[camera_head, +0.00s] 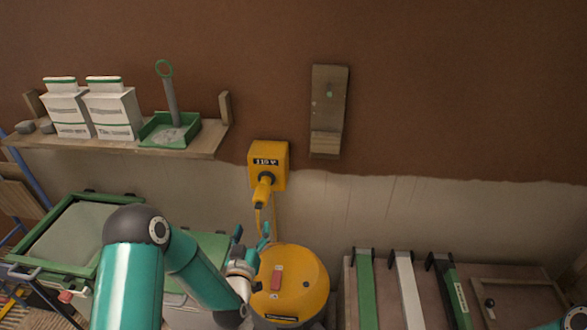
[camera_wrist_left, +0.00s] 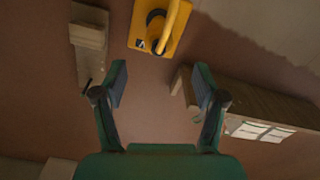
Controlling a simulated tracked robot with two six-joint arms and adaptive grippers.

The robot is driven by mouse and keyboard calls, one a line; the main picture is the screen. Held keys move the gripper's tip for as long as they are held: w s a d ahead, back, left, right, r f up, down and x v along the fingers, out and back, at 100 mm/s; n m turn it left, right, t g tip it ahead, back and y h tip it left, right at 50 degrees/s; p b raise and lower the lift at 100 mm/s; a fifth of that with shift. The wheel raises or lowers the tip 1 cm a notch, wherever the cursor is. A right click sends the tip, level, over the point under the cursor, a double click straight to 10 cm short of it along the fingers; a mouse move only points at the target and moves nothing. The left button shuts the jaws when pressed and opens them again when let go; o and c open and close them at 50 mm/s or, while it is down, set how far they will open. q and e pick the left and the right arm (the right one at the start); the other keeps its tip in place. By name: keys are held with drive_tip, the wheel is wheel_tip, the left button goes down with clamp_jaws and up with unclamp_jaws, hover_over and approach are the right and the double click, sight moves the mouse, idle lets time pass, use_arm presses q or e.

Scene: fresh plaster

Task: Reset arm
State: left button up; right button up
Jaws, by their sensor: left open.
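My left arm comes in from the lower left in the head view, and its gripper (camera_head: 252,240) is in front of the wall, below the yellow socket box (camera_head: 280,158) and beside a yellow round machine (camera_head: 292,280). In the left wrist view the two fingers of my left gripper (camera_wrist_left: 160,85) stand wide apart with nothing between them. The yellow box with its plug (camera_wrist_left: 158,25) shows beyond the fingertips in that view. A small teal part, probably of my right arm, shows at the lower right edge of the head view; the right gripper is out of view.
A wooden shelf (camera_head: 190,152) on the left bears two white packets (camera_head: 115,115) and a green tray (camera_head: 155,140) with a tool. A wooden board (camera_head: 328,110) hangs on the wall. A green-rimmed bin (camera_head: 65,235) stands left; a rack with long tools (camera_head: 405,285) stands right.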

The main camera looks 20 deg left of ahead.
use_arm(q)
drive_tip(key=s+d+f+m+g+h+p, duration=0.25)
drive_tip(key=s+d+f+g+h, duration=0.25)
drive_tip(key=s+d+f+g, duration=0.45)
drive_tip(key=s+d+f+g+h, duration=0.1)
drive_tip(key=s+f+g, duration=0.3)
drive_tip(key=s, duration=0.6)
drive_tip(key=s+d+f+g+h, duration=0.1)
drive_tip(key=s+d+f+g, duration=0.2)
drive_tip(key=s, duration=0.7)
drive_tip(key=shift+d+f+g+p, duration=0.4)
drive_tip(key=shift+d+f, duration=0.15)
drive_tip(key=shift+d, duration=0.1)
drive_tip(key=shift+w+m, duration=0.1)
drive_tip(key=shift+m, duration=0.15)
drive_tip(key=shift+c, duration=0.3)
